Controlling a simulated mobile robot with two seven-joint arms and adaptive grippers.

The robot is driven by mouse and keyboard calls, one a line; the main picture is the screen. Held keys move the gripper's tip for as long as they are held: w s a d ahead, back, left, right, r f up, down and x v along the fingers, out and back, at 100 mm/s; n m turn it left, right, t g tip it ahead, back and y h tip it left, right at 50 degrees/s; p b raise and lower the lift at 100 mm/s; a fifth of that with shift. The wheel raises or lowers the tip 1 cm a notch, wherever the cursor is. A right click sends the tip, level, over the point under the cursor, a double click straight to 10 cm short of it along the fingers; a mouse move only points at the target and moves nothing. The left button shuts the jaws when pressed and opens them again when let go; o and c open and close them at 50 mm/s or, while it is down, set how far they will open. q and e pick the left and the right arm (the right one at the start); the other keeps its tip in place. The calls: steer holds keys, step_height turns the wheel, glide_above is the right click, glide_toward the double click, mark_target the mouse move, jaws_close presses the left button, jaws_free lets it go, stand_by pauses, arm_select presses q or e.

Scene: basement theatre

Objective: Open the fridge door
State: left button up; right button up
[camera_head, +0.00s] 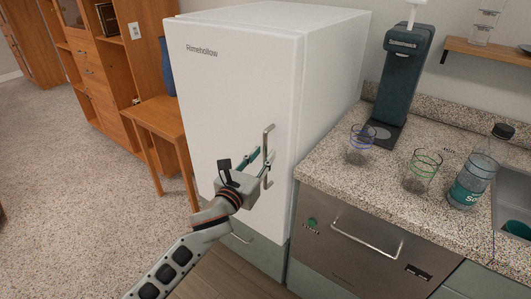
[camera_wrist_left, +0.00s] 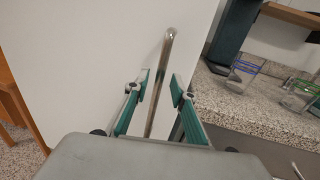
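The white fridge (camera_head: 235,95) stands in the middle of the head view with its door shut. Its vertical metal handle (camera_head: 268,145) is on the right side of the door. In the left wrist view the handle (camera_wrist_left: 163,75) runs between the green fingers. My left gripper (camera_head: 258,164) is at the handle, its fingers open on either side of it; the wrist view shows gaps between the fingertips (camera_wrist_left: 160,88) and the bar. My right gripper is in neither view.
A speckled counter (camera_head: 330,160) adjoins the fridge on the right, above a dishwasher-like front (camera_head: 350,235). It holds two glasses (camera_head: 423,172), a bottle (camera_head: 475,175) and a dark dispenser (camera_head: 402,75). A wooden desk (camera_head: 155,115) is at the left. Floor in front of the left side is clear.

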arm_select(q)
steer(key=shift+x, duration=1.2)
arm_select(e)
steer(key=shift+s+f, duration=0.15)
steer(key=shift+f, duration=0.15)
arm_select(q)
jaws_close()
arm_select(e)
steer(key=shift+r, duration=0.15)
